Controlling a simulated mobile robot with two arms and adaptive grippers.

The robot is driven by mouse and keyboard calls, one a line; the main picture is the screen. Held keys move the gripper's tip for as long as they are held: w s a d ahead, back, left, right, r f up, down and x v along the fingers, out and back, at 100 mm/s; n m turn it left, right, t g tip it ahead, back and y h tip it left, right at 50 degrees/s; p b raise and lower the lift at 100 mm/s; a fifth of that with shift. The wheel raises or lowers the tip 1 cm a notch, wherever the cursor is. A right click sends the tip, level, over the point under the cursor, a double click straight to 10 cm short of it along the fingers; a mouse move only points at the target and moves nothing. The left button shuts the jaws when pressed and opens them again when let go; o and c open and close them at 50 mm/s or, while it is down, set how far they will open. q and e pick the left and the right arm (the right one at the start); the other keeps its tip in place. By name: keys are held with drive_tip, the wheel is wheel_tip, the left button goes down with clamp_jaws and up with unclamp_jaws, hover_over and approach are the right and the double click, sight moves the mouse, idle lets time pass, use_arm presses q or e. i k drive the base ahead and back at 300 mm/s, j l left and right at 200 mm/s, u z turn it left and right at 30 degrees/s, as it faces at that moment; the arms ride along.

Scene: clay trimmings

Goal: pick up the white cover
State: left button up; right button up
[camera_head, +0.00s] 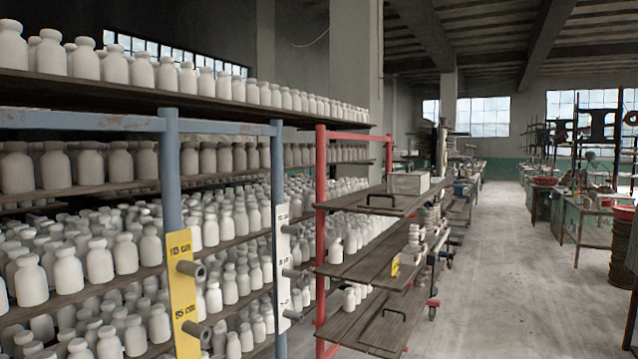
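I cannot single out a white cover in this view. White bottle-shaped clay jars (68,272) with rounded tops fill the shelves on the left, and I cannot tell whether any top is a separate cover. A few small white jars (350,298) also stand on the lower boards of the red-framed rack. Neither of my grippers shows in the head view.
Blue-grey posts (170,190) and a red rack frame (320,230) stand at the left and centre. Dark boards (370,252) jut toward the aisle. A pale box (409,183) sits on the upper board. Worktables (592,207) line the right. The concrete floor (490,270) between is clear.

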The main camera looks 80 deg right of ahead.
sight(405, 182)
drive_tip(key=z, duration=3.2)
drive_tip(key=i+l+z, duration=0.4)
drive_tip(key=i, duration=0.25)
drive_tip(key=i+z, duration=0.4)
drive_tip(key=i, duration=0.25)
drive_tip(key=i+u, duration=0.15)
drive_tip(key=i, duration=0.45)
drive_tip(key=i+l+u, duration=0.15)
drive_tip(key=i, duration=0.5)
drive_tip(key=i+l+u, duration=0.15)
drive_tip(key=i, duration=0.45)
drive_tip(key=l, duration=0.05)
